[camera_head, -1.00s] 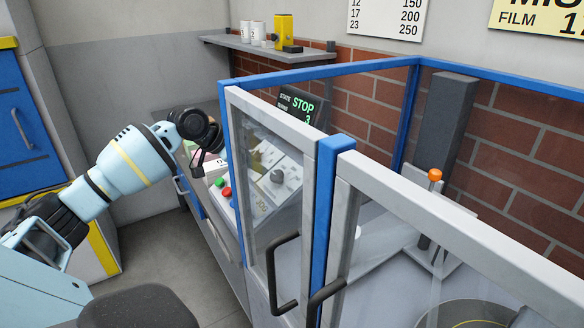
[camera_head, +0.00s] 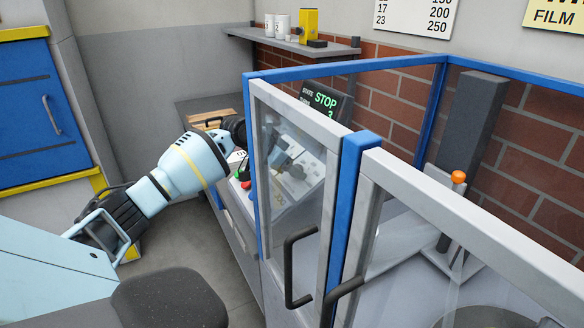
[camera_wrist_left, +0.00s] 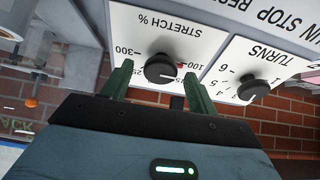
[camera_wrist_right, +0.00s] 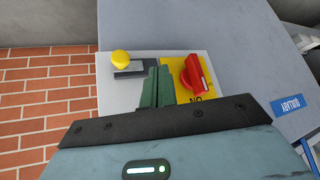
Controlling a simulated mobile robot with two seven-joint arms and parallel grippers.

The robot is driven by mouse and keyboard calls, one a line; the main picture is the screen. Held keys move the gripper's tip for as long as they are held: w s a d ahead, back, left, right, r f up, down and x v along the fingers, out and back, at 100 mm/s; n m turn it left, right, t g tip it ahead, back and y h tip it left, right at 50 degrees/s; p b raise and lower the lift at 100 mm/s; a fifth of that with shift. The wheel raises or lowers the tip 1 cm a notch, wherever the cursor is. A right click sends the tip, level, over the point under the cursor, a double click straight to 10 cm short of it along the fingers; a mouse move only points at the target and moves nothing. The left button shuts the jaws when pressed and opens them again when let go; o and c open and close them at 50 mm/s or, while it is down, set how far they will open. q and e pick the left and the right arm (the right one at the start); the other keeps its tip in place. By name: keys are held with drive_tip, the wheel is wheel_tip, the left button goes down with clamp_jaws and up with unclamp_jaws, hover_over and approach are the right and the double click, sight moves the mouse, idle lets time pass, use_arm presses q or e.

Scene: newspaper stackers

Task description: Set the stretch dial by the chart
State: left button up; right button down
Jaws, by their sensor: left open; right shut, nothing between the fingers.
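The stretch dial (camera_wrist_left: 160,68) is a round black knob on a white plate marked STRETCH %, upside down in the left wrist view. A small red mark shows at its edge near the 100. My left gripper (camera_wrist_left: 157,84) is open, its fingers on either side of the knob; I cannot tell whether they touch it. The head view shows the left arm reaching to the control panel (camera_head: 318,178), partly behind glass. The chart (camera_head: 415,14) on the back wall is cut off at the top; rows 17–200 and 23–250 are readable. My right gripper (camera_wrist_right: 158,86) is shut and empty.
The turns dial (camera_wrist_left: 252,90) is next to the stretch dial. A screen (camera_head: 325,101) reads STOP. A blue-framed glass guard (camera_head: 356,160) stands before the machine. The right wrist view shows a red switch (camera_wrist_right: 192,74) and a yellow knob (camera_wrist_right: 121,57) near the fingers.

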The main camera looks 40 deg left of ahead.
use_arm(q)
drive_tip(key=shift+w+f, duration=0.1)
drive_tip(key=shift+f, duration=0.05)
drive_tip(key=shift+c, duration=0.2)
drive_tip(key=c, duration=0.9)
drive_tip(key=shift+c, duration=0.2)
